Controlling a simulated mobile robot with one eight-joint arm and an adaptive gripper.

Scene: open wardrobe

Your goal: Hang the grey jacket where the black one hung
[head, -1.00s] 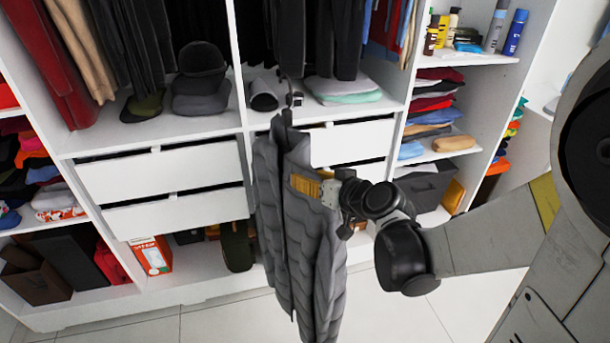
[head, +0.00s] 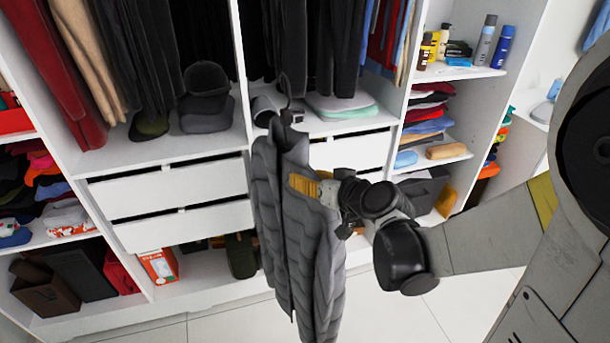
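The grey jacket (head: 292,225) is a quilted one on a dark hanger (head: 285,92). It hangs in front of the wardrobe's drawers, and the hanger's hook is free in the air, below the hanging dark clothes. My gripper (head: 312,186), with yellow fingers, is at the jacket's upper right side by the shoulder. It appears shut on the jacket there, with the jacket held up clear of the floor. The fingertips are partly lost against the fabric. The rail is above the picture and out of view.
Dark garments (head: 318,45) hang above the jacket, with others (head: 150,55) to the left. A cap (head: 205,78) and folded clothes (head: 343,106) lie on the shelf behind. White drawers (head: 170,185) and a vertical divider (head: 242,80) are close behind. The floor (head: 230,325) in front looks clear.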

